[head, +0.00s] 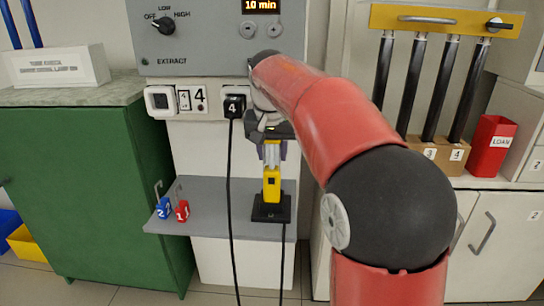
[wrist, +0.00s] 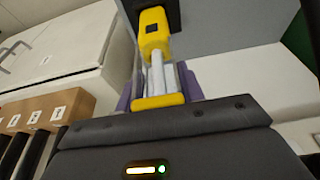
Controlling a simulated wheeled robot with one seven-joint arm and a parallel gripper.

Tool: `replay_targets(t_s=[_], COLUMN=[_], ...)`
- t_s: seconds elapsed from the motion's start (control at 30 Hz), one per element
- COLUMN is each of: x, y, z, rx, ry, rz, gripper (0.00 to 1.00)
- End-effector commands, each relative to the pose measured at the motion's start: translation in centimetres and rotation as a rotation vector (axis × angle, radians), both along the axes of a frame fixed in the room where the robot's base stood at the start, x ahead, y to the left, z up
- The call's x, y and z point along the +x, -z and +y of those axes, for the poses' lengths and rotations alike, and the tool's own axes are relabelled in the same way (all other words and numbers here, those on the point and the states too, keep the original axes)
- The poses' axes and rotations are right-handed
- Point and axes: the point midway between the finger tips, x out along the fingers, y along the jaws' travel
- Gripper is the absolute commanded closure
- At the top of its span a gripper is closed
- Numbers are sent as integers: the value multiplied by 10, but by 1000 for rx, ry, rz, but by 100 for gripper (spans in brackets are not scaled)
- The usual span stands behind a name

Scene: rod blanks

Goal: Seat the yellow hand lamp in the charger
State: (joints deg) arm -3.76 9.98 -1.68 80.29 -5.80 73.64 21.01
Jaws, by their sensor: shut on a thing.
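The yellow hand lamp (head: 272,186) stands upright, with a yellow body and a pale tube section above it. In the wrist view the lamp (wrist: 154,35) runs away from me between purple fingers. My gripper (head: 273,152) points down and is shut on the lamp's upper part; the fingers also show in the wrist view (wrist: 158,85). The black charger (head: 270,213) sits on the grey shelf, with a cable hanging from it. The lamp's lower end meets the charger in the head view; I cannot tell how deep it sits. The charger (wrist: 172,12) is partly cut off in the wrist view.
The grey shelf (head: 220,222) carries a blue padlock tag (head: 164,208) and a red one (head: 182,210) at its left. A black plug (head: 234,107) hangs a cable down in front of the shelf. A green cabinet (head: 95,190) stands at left.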

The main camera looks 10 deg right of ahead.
Motion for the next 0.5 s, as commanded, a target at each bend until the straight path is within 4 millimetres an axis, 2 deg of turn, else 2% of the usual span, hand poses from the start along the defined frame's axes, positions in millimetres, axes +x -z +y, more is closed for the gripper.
replay_targets(t_s=[0.03,0.1,0.43,0.47,0.5], x=[0,0,0,0,0], y=[9,12,15,16,15], z=[0,0,0,0,0], rx=[0,0,0,0,0], ry=[0,0,0,0,0], rz=[0,-1,-2,0,-1], gripper=[100,100,100,61,55])
